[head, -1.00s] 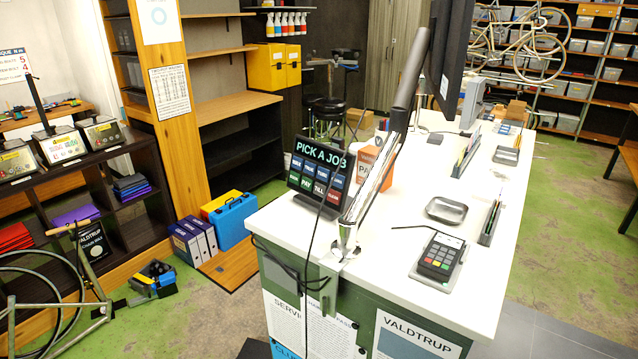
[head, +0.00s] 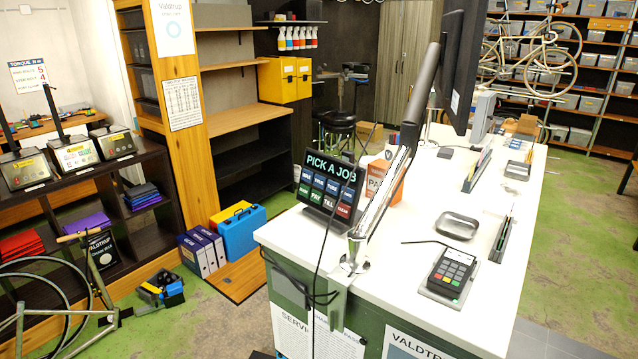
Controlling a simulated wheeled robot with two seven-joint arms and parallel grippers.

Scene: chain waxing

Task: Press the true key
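A small dark slanted panel headed "PICK A JOB" (head: 327,190) stands on the white counter near its left edge. It has two rows of keys. The upper row is blue, with labels too small to read surely, so I cannot tell which key is the true key. The lower row has two green keys, a dark key that looks like "TILL" and a red one that looks like "CLEAR". Neither of my grippers is in view, and nothing touches the panel.
A slanted metal pole (head: 388,190) is clamped at the counter's (head: 400,290) near edge, just right of the panel, with a dark cable hanging beside it. A card terminal (head: 450,273) and a metal dish (head: 457,226) lie further right. An orange-and-white box (head: 385,182) stands behind the pole.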

